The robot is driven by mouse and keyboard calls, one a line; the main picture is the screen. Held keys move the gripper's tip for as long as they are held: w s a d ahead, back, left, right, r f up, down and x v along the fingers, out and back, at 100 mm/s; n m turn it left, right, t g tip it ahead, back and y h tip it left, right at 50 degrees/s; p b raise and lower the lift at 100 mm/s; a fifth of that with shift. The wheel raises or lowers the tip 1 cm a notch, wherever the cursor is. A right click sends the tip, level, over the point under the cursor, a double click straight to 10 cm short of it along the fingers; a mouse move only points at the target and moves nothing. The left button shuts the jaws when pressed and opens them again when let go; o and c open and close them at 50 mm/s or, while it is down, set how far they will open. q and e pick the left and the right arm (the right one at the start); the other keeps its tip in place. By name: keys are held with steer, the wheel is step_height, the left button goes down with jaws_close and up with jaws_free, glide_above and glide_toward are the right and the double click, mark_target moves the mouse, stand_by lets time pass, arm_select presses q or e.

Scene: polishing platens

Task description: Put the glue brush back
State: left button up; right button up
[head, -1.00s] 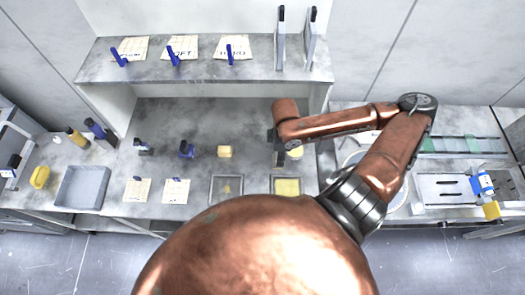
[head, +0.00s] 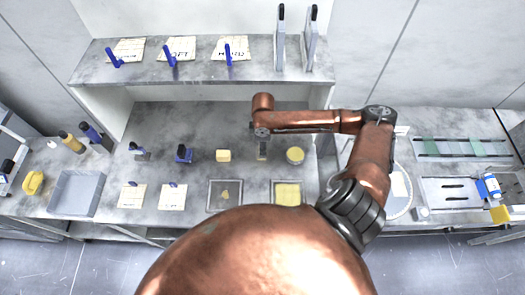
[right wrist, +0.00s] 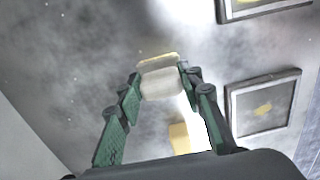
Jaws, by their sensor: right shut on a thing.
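My right gripper (head: 262,152) hangs down over the bench, its fingers small and partly hidden in the head view. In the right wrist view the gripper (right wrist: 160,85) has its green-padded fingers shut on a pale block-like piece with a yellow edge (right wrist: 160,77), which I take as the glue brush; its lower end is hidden. A round yellow pot (head: 295,155) stands just right of the gripper. A yellow block (head: 223,155) lies to its left; a yellow block also shows beyond the fingers in the wrist view (right wrist: 180,138). My left gripper is out of view.
Two framed squares, one with a small yellow patch (head: 225,194) and one filled yellow (head: 287,193), lie along the front edge. A raised shelf (head: 200,70) spans the back. A grey tray (head: 78,194) sits far left.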

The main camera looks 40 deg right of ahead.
steer(key=shift+w+f, duration=0.1)
steer(key=shift+f, duration=1.6)
steer(key=shift+f, duration=0.1)
steer(key=o, duration=1.1)
steer(key=shift+o, duration=0.2)
step_height(320, 180, up, 12)
steer(key=shift+r, duration=0.15)
steer(key=shift+d, duration=0.1)
